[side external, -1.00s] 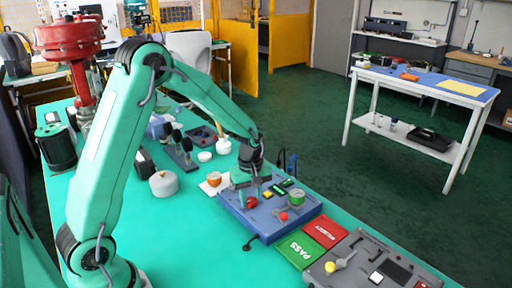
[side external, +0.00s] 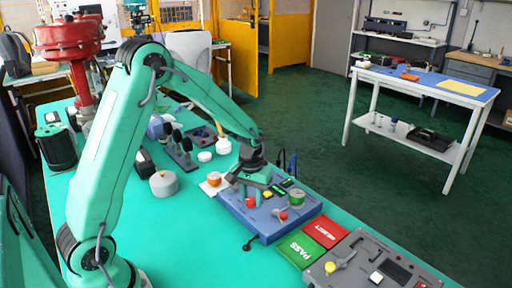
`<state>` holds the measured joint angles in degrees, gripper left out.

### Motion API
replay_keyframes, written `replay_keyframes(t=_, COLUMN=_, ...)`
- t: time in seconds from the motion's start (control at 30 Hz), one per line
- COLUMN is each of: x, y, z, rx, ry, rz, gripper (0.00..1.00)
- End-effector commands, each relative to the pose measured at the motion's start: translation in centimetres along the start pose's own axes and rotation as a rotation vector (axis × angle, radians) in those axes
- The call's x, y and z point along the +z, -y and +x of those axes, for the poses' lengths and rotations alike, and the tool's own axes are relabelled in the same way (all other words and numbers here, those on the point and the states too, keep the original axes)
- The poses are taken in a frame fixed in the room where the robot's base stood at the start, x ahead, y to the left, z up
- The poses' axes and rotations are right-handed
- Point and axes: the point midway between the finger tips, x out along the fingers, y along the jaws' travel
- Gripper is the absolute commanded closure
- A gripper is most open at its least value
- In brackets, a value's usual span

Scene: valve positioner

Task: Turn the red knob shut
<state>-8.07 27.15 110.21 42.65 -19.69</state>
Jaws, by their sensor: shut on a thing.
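A red knob (side external: 251,202) is on the left part of the blue valve panel (side external: 262,231). My gripper (side external: 252,194) points down at the panel, with its fingers at the red knob and shut on it. The fingers hide part of the knob, so its exact angle cannot be read. A smaller red ball-shaped part (side external: 283,216) sits on the panel to the right, apart from my gripper.
Red REJECT (side external: 318,232) and green PASS (side external: 298,250) plates lie to the right, before a grey control box (side external: 350,265).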

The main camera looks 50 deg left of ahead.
Motion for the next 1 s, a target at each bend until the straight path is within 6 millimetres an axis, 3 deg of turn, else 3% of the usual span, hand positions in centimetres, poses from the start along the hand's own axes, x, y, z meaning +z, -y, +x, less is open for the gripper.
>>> replay_keyframes(t=0.6, x=0.01, y=-0.08, z=-0.16, rx=0.000, ry=0.000, rz=0.547, gripper=0.91)
replay_keyframes(t=1.0, x=0.02, y=-0.10, z=-0.18, rx=0.000, ry=-0.001, rz=0.691, gripper=0.91)
